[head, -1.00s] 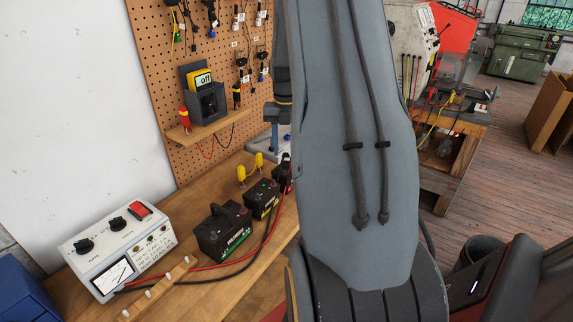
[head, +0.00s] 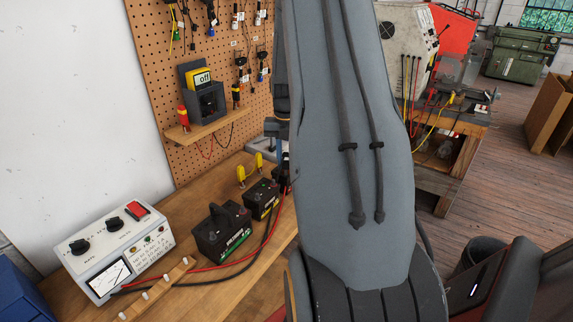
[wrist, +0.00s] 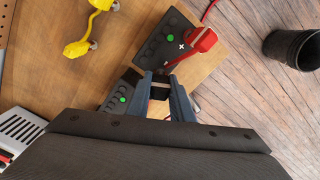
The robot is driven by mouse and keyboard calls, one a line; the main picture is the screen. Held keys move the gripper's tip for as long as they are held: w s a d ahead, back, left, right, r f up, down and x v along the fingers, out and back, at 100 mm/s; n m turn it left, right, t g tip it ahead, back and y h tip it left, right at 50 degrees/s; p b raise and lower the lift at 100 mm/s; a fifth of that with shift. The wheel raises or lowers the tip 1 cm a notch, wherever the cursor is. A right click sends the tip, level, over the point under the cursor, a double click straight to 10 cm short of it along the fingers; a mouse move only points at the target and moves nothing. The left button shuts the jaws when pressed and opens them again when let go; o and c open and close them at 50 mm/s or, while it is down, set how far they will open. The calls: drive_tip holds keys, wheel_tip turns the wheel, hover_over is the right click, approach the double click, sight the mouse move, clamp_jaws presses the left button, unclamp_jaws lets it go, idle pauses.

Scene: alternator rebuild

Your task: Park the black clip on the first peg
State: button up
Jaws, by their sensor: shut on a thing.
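In the wrist view my gripper (wrist: 164,76) is shut on the black clip (wrist: 159,94), which shows only as a small dark shape between the fingers, above a battery. I see no clip on these pegs, and the strip does not show in the wrist view.
A red clip (wrist: 203,40) sits on a battery (wrist: 165,42). A yellow lead (wrist: 78,48) is beside it. A white charger (head: 112,248) and a black battery (head: 221,233) stand on the bench, with red and black cables between the charger and the pegs. A bin (wrist: 292,46) stands at right.

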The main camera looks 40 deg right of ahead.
sight(286, 153)
drive_tip(key=shift+r, duration=0.1)
drive_tip(key=shift+c, duration=0.3)
wheel_tip(286, 153, up, 2)
drive_tip(key=shift+r+p, duration=0.2)
drive_tip(key=shift+p, duration=0.8)
drive_tip(key=shift+r, duration=0.7)
drive_tip(key=shift+r, duration=0.55)
wheel_tip(286, 153, up, 5)
drive_tip(key=a, duration=0.1)
drive_tip(key=s+a, duration=0.3)
drive_tip(key=a, duration=1.6)
drive_tip(key=s+a, duration=0.3)
drive_tip(key=a, duration=1.6)
drive_tip(key=s+a, duration=0.3)
drive_tip(key=a, duration=1.6)
wheel_tip(286, 153, down, 13)
drive_tip(key=b, duration=0.7)
drive_tip(key=shift+a+b, duration=0.15)
drive_tip(key=shift+b, duration=0.15)
drive_tip(key=shift+f, duration=0.6)
